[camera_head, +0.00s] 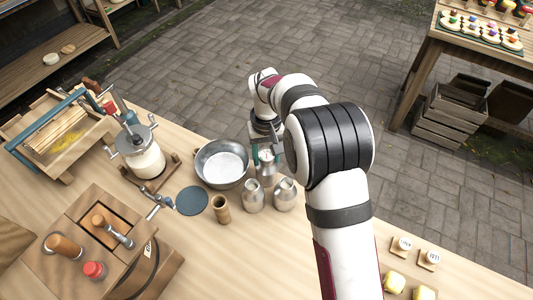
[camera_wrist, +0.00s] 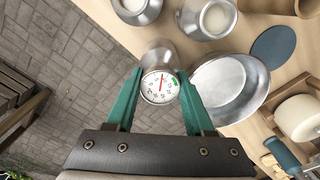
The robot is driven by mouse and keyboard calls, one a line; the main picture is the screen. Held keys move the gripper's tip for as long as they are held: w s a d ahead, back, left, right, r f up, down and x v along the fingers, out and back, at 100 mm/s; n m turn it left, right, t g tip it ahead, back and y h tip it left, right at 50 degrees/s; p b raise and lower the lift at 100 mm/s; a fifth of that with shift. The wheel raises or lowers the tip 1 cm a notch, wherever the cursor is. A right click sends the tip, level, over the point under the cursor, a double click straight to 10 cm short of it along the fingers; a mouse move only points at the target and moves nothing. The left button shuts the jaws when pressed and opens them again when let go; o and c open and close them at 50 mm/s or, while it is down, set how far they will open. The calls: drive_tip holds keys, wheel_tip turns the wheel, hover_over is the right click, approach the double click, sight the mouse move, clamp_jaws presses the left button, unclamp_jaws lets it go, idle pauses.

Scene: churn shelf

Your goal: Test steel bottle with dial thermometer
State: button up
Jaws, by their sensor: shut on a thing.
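My gripper (camera_wrist: 161,80) is shut on the dial thermometer (camera_wrist: 160,88), with its green fingers on either side of the round dial. The dial is white with a red needle and a green band, and faces the wrist camera. In the head view the thermometer (camera_head: 266,155) is directly above a steel bottle (camera_head: 266,173). That bottle (camera_wrist: 160,57) shows partly behind the dial in the wrist view. The stem is hidden, so I cannot tell whether it is inside the bottle. Two more steel bottles (camera_head: 253,196) (camera_head: 285,194) stand close by, with pale contents.
A metal bowl (camera_head: 222,165) sits left of the bottles. A wooden cup (camera_head: 221,209) and a dark blue disc (camera_head: 192,201) lie nearby. A glass churn (camera_head: 146,158) and wooden boxes fill the left. Round tags (camera_head: 402,244) and yellow blocks lie at the lower right.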

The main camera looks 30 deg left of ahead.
drive_tip(key=o, duration=1.1)
drive_tip(key=c, duration=0.3)
drive_tip(key=shift+c, duration=0.2)
drive_tip(key=shift+r, duration=0.1)
drive_tip(key=shift+r, duration=2.5)
drive_tip(key=o, duration=0.6)
